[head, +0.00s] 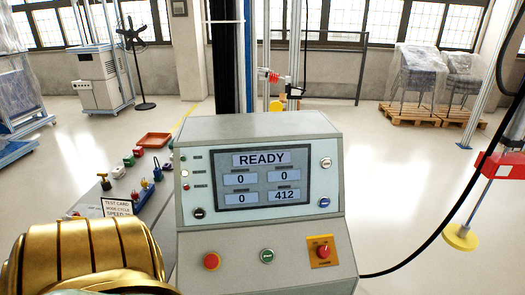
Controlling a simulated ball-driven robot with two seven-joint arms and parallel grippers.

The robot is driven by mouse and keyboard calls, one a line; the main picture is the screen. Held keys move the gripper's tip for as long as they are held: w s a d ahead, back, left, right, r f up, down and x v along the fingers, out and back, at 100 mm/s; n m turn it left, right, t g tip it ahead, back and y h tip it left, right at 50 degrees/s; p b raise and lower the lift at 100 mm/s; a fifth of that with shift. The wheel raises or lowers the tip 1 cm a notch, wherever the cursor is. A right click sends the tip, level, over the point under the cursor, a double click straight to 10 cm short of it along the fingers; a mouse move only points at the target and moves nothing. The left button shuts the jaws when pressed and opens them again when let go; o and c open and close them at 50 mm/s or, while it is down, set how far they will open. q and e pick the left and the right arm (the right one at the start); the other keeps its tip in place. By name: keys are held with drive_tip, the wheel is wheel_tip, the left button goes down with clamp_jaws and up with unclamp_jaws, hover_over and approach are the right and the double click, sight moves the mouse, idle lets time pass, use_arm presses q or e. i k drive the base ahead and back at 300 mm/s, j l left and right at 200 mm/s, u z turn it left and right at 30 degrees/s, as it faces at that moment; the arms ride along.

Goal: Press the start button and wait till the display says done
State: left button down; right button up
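The grey control console (257,128) stands upright in the middle of the head view. Its display (263,174) reads READY, with fields showing 0, 0, 0 and 412. On the sloped lower panel, a round green button (267,256) sits between a red mushroom button (212,261) and a red knob on a yellow plate (323,250). The green button's marking is too small to read. Nothing touches these controls. A gold part of my own body shows at the lower left, apart from the buttons. No gripper fingers are visible.
A dark bench at the left holds a test card (117,208), a red tray (154,140) and several small coloured parts. A black cable (440,232) curves from the console's right side. A red block and yellow disc (460,237) stand at the right. Space before the panel looks clear.

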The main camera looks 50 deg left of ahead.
sight(267, 256)
drive_tip(key=u, duration=1.75)
